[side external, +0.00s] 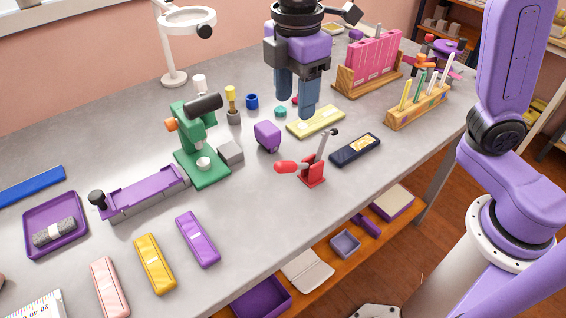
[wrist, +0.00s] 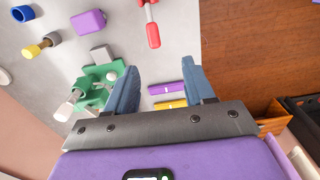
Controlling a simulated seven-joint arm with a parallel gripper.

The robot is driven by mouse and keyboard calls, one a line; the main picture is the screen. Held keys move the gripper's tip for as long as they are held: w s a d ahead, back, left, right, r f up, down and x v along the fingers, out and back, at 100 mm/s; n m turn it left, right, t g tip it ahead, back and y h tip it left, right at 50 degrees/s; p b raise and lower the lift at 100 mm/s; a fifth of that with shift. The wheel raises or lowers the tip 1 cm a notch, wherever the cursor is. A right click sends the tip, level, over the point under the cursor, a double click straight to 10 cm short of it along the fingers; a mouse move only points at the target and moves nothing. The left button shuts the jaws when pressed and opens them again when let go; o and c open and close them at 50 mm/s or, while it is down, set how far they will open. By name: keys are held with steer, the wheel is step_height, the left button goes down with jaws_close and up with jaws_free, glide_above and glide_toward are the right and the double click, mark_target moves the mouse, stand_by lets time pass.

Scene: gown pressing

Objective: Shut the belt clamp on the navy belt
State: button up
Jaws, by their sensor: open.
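The belt clamp (side external: 312,174) has a red base near the table's front edge. Its grey arm stands raised with a black tip, and its red handle sticks out to the left; it also shows at the top of the wrist view (wrist: 152,35). The navy belt (side external: 356,149), a flat dark bar with a gold label, lies on the table to the right of the clamp, apart from it. I cannot make it out in the wrist view. My gripper (side external: 296,106) is open and empty, above the table behind the clamp; both fingers show in the wrist view (wrist: 160,62).
A pale yellow bar (side external: 316,121) lies below my gripper, with a purple block (side external: 267,136) to its left. A green press (side external: 203,150) stands further left. Wooden racks (side external: 417,107) stand at the right. Purple, yellow and pink bars (side external: 197,239) lie at the front left.

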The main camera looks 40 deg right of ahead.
mark_target(283, 163)
steer(key=f, duration=0.5)
steer(key=w+f, duration=0.1)
steer(key=f, duration=0.5)
steer(key=a+f, duration=0.1)
steer(key=f, duration=0.5)
steer(key=shift+w+a, duration=0.1)
steer(key=shift+w, duration=0.1)
steer(key=shift+r, duration=0.1)
jaws_close()
